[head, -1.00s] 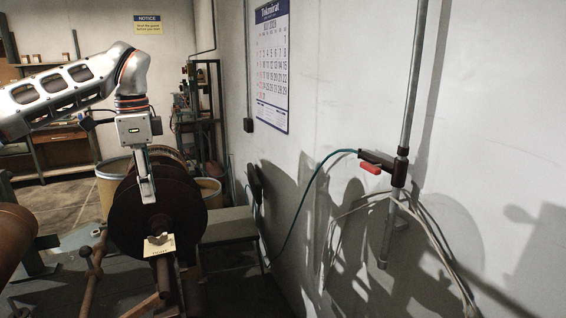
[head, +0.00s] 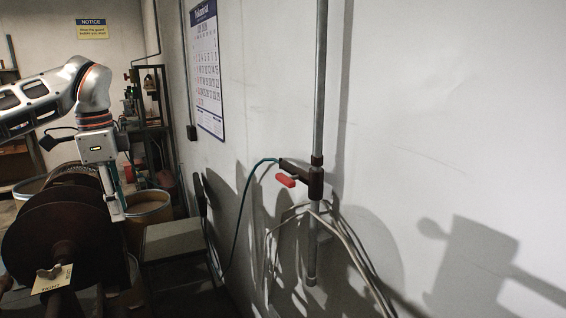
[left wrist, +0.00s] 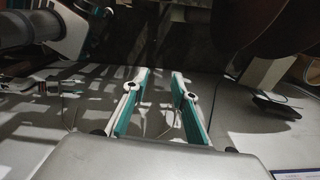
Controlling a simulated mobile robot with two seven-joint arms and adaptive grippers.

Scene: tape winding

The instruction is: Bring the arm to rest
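My left arm comes in from the left in the head view. Its gripper (head: 116,211) points down at the right edge of the dark spool (head: 50,223); I cannot tell whether they touch. In the left wrist view the two teal-and-white fingers of the left gripper (left wrist: 159,74) stand apart with nothing between them. A wing nut (head: 50,271) and a pale tag (head: 53,281) reading "TIGHT" are at the front of the spool.
A bench or box (head: 172,240) and a drum (head: 148,207) stand right of the spool. A wall pipe (head: 320,90) carries a valve with a red handle (head: 285,180) and a green hose (head: 240,212). A calendar (head: 207,75) hangs on the wall.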

